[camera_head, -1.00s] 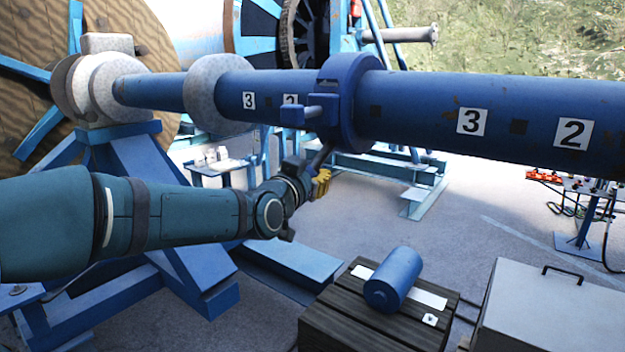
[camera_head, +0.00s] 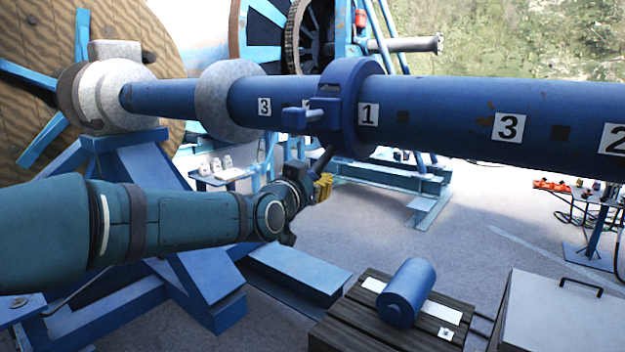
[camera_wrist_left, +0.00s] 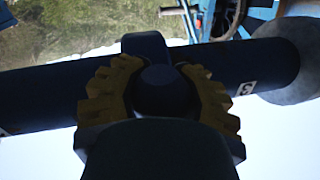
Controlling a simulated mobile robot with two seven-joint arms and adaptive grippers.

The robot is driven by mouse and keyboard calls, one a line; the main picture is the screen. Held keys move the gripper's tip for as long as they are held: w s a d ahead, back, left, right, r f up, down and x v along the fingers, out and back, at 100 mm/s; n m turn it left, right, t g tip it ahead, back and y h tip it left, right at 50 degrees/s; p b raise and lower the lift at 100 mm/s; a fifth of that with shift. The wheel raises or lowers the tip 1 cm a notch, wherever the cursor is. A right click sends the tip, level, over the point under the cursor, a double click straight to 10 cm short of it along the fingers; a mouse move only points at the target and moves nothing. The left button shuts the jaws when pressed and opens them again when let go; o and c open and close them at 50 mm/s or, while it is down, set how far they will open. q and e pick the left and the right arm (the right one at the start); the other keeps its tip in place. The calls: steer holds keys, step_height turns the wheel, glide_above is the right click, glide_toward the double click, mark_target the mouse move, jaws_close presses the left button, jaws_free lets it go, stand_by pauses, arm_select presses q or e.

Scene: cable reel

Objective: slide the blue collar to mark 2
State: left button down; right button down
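The blue collar (camera_head: 369,85) sits around the long blue shaft (camera_head: 450,108), with its clamp block toward me. A dark handle (camera_head: 322,158) points down from it. Mark 1 (camera_head: 368,114) shows at the collar's right edge. To its left, a mark (camera_head: 306,103) is mostly hidden by the clamp block. My left gripper (camera_head: 322,186) is below the collar at the handle's lower end. In the left wrist view its yellow fingers (camera_wrist_left: 160,75) close around the dark handle end (camera_wrist_left: 160,92). My right gripper is not in view.
More plates along the shaft read 3 (camera_head: 264,107) at left, and 3 (camera_head: 508,127) and 2 (camera_head: 616,138) at right. A grey flange (camera_head: 228,88) rings the shaft left of the collar. A blue cylinder (camera_head: 407,290) lies on a dark wooden crate (camera_head: 365,335) below.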

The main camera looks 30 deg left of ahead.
arm_select(q)
steer(key=shift+c, duration=2.1)
jaws_free()
steer(key=shift+s, duration=0.15)
steer(key=s+d, duration=0.1)
steer(key=s, duration=1)
steer(key=shift+s+d, duration=0.2)
steer(key=shift+s, duration=0.2)
steer(key=shift+w+f, duration=0.1)
steer(key=w+d+f+g+h, duration=0.1)
steer(key=w+d+f+g, duration=0.2)
steer(key=f, duration=0.7)
steer(key=w+d+f+n+g+h, duration=0.15)
steer(key=d+f, duration=0.25)
steer(key=f, duration=0.7)
steer(key=w+d+f+m+g+h, duration=0.1)
steer(key=w+d+f+g+h, duration=0.2)
steer(key=f, duration=0.7)
steer(key=s+d+f+n+g, duration=0.1)
steer(key=s+d+f+g, duration=0.3)
steer(key=f, duration=0.8)
steer(key=s+d+f+n+g, duration=0.1)
steer(key=s+d+f+g, duration=0.3)
steer(key=s+d+f, duration=0.5)
steer(key=s+f, duration=0.3)
steer(key=f, duration=0.1)
steer(key=shift+s+f, duration=0.2)
